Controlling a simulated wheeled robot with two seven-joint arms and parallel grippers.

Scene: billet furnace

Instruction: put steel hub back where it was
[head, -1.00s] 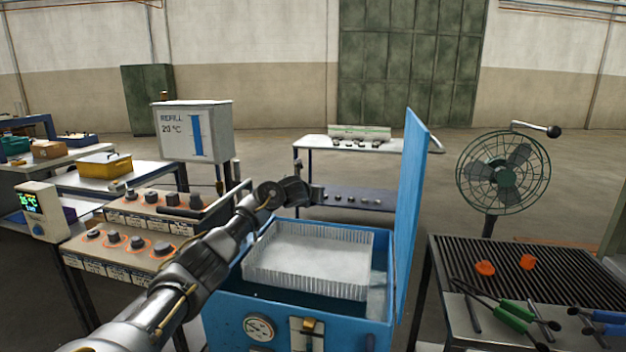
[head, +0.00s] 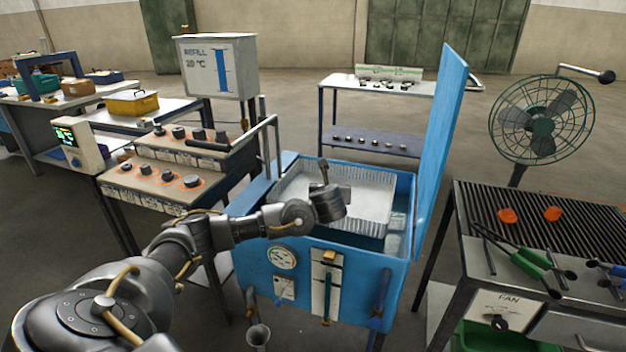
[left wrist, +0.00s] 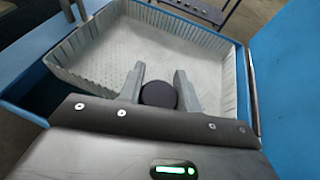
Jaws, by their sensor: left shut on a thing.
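A dark, round-topped piece (left wrist: 159,95), which looks like the steel hub, sits between the fingers of my left gripper (left wrist: 158,84) in the left wrist view. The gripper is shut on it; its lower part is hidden. In the head view my left gripper (head: 342,192) is over the pale ribbed basket (head: 374,226) in the open blue tank (head: 345,258). The basket also shows in the left wrist view (left wrist: 100,52), and I see no other piece in it. A two-tier labelled rack (head: 148,198) left of the tank holds several dark metal pieces, some with orange rings around them.
The tank's blue lid (head: 442,140) stands upright on the right. A white refill box (head: 217,66) stands behind the rack. A grill table (head: 545,240) with orange pieces and tongs is at right, with a green fan (head: 540,118) behind it. A trolley (head: 375,88) stands behind the tank.

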